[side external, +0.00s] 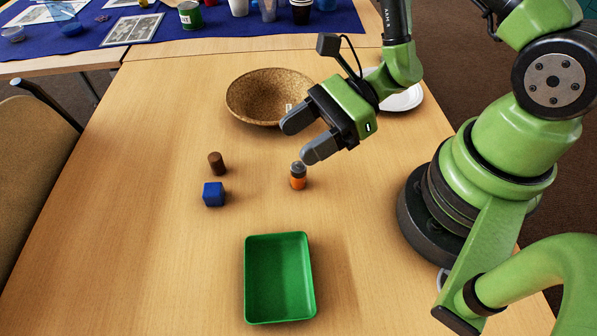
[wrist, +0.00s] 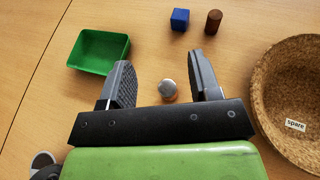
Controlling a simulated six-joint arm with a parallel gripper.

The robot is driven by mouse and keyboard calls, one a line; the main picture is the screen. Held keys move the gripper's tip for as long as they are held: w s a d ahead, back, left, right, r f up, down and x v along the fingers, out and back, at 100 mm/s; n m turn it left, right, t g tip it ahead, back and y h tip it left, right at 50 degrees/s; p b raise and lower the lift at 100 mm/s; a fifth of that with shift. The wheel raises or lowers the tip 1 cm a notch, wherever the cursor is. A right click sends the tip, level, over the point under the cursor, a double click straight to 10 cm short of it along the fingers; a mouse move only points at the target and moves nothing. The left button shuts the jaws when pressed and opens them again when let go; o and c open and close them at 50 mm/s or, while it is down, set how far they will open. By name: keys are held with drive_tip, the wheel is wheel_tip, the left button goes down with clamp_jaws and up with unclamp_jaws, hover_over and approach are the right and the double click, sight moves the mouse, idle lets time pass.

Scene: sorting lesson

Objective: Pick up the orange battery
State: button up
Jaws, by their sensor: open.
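The orange battery (side external: 298,180) stands upright on the wooden table, with an orange lower part and a dark grey top. In the wrist view the battery (wrist: 168,88) shows mostly its round grey top, between the two fingers and nearer the right one. My gripper (side external: 298,140) is open and empty, and its fingers are above the battery in the side view. In the wrist view my gripper (wrist: 160,72) has its fingers wide apart on either side of the battery. I cannot tell whether the fingertips reach down to its height.
A green tray (side external: 248,290) lies toward the front. A blue cube (side external: 213,194) and a brown cylinder (side external: 216,163) stand left of the battery. A cork bowl (side external: 245,95) marked "spare" is behind, with a white plate (side external: 405,98) to its right. The table between battery and tray is clear.

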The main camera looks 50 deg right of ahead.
sight(294, 169)
drive_tip(key=shift+f, duration=1.85)
wheel_tip(294, 169, down, 2)
drive_tip(key=shift+f, duration=0.2)
drive_tip(key=shift+x, duration=1.05)
drive_tip(key=shift+w+a+f, duration=0.1)
drive_tip(key=shift+a+f, duration=0.2)
drive_tip(key=shift+a, duration=0.1)
drive_tip(key=shift+c, duration=0.2)
drive_tip(key=c, duration=1)
